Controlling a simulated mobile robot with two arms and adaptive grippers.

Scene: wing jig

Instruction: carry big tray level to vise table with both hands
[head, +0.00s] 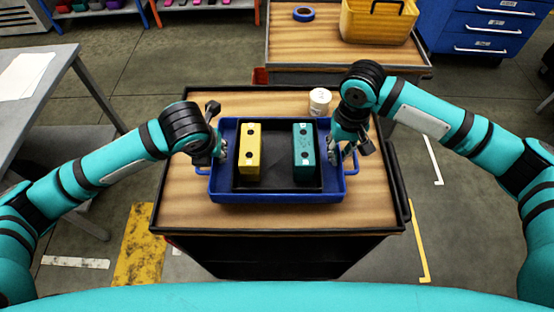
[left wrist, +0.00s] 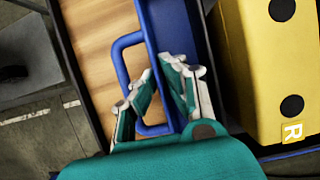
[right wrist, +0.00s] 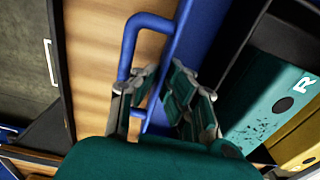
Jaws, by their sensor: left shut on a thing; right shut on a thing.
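The big blue tray (head: 277,197) is on or just above the wooden top of a cart in the head view; I cannot tell whether it touches. It looks level. A yellow block (head: 250,150) and a teal block (head: 304,152) stand inside it in a dark inner tray (head: 277,183). My left gripper (head: 220,155) is shut on the tray's left side by the blue handle (left wrist: 122,60). My right gripper (head: 335,152) is shut on the right side by the other handle (right wrist: 128,45). The vise table cannot be made out for sure.
A white cup-like item (head: 320,101) stands on the cart top (head: 180,215) behind the tray. Another wooden-topped cart (head: 290,50) behind carries a yellow bin (head: 377,22) and blue tape (head: 303,14). A grey table (head: 45,85) is at left, a blue drawer cabinet (head: 480,30) at back right.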

